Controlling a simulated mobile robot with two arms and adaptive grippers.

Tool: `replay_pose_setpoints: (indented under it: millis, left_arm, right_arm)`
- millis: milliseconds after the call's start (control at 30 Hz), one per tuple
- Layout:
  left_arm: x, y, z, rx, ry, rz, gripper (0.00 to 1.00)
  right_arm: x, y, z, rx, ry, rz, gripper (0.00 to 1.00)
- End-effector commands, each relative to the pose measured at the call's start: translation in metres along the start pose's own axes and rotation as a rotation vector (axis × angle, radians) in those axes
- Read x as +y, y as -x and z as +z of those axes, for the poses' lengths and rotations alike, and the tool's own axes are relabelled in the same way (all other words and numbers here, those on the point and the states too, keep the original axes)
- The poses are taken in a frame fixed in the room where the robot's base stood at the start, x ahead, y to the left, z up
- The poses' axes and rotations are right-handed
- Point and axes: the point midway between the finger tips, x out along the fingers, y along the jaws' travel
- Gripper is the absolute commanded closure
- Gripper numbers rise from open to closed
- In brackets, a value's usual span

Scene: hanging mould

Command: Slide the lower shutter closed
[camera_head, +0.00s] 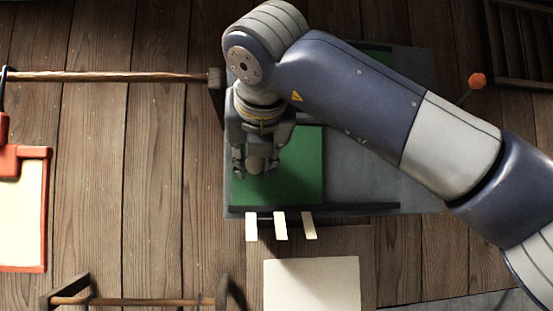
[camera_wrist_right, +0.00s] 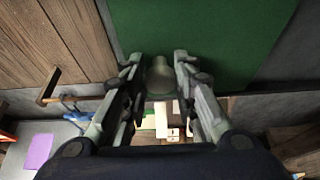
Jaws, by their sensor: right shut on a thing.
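The lower shutter (camera_head: 300,170) is a green panel set in a grey frame (camera_head: 385,209) on the plank wall. It covers the left part of the frame; a bare grey area (camera_head: 365,180) shows to its right. In the right wrist view the green shutter (camera_wrist_right: 210,35) fills the upper middle. My right gripper (camera_head: 255,168) is at the shutter's left part, with its fingers on both sides of a round knob (camera_wrist_right: 160,76), shut on it. Part of an upper green panel (camera_head: 378,55) shows behind my right arm, which hides much of the frame. My left gripper is not in view.
A wooden rail (camera_head: 120,77) runs left of the frame. Several pale tags (camera_head: 280,226) hang below it, above a pale sheet (camera_head: 311,284). A red-framed board (camera_head: 45,210) is at far left, an orange ball on a rod (camera_head: 477,81) at right.

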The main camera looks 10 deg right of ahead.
Motion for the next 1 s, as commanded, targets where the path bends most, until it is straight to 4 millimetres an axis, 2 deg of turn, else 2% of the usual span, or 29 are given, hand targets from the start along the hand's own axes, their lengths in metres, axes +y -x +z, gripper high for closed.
replay_pose_setpoints:
  millis: [367,400,467,833,1000]
  left_arm:
    - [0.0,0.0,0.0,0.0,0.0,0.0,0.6]
    - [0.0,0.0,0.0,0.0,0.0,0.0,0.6]
    - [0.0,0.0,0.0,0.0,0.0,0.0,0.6]
    - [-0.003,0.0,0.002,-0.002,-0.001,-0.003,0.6]
    - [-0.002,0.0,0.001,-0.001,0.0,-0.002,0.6]
  right_arm:
    - [0.005,0.001,0.002,-0.005,-0.001,0.007,1.0]
    - [0.005,0.001,0.002,-0.006,-0.001,0.007,0.67]
    - [0.005,0.001,0.001,-0.005,-0.001,0.007,0.53]
    - [0.004,0.003,0.001,-0.003,-0.001,0.004,0.53]
    - [0.004,0.022,0.002,-0.005,0.0,0.006,0.53]
